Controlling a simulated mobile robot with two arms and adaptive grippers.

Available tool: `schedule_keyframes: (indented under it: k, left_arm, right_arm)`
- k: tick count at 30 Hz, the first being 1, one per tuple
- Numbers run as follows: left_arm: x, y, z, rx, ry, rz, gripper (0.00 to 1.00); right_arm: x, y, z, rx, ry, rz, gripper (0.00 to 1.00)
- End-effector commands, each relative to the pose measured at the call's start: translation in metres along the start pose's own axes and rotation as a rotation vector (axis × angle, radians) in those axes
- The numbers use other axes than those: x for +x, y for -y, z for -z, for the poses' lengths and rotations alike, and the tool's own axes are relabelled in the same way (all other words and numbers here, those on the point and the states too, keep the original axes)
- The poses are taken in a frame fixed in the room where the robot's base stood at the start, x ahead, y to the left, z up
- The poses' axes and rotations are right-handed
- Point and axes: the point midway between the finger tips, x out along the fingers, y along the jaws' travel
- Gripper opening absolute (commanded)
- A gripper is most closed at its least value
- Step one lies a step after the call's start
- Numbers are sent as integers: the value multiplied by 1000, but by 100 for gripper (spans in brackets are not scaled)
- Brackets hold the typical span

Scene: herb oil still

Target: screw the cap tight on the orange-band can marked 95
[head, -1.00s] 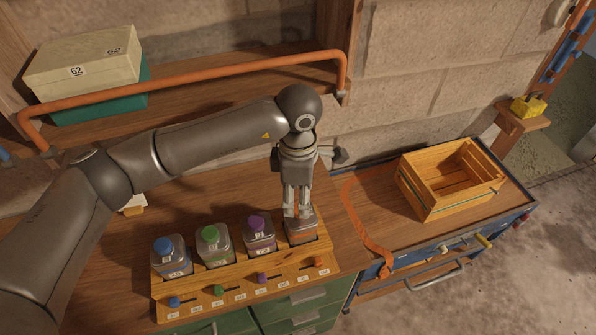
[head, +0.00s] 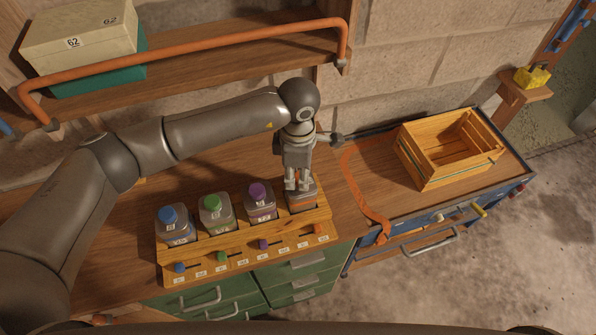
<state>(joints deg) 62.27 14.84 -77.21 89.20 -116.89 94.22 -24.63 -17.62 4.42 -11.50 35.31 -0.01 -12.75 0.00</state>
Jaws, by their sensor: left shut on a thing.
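The orange-band can (head: 302,201) stands in the rightmost slot of a wooden rack (head: 215,251). My left gripper (head: 298,184) points down over its top, with the fingers shut on what is there. The cap is hidden by the fingers, so I cannot tell how it sits. The number on this can is not readable. The blue-capped can (head: 174,227), the green-capped can (head: 214,213) and the purple-capped can (head: 261,200) stand in the other slots. My right gripper is not in view.
An open wooden crate (head: 445,180) stands on the blue cart at the right, with an orange strap (head: 366,205) beside it. A box marked 62 (head: 80,45) sits on the shelf behind an orange rail (head: 190,61). Small colored knobs line the rack's front.

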Motion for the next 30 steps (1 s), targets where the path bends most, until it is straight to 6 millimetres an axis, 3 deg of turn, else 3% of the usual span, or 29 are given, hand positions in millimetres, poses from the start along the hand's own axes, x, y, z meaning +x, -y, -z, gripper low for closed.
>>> schedule_keyframes:
  k: [3,4,9,30]
  left_arm:
    - [0,0,0,1,0,0,8]
    - [0,0,0,0,0,0,26]
    - [0,0,0,0,0,0,5]
    - [3,0,0,229,0,0,4]
  right_arm:
    - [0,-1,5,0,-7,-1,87]
    - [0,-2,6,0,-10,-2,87]
    - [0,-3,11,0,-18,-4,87]
    - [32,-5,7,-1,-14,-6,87]
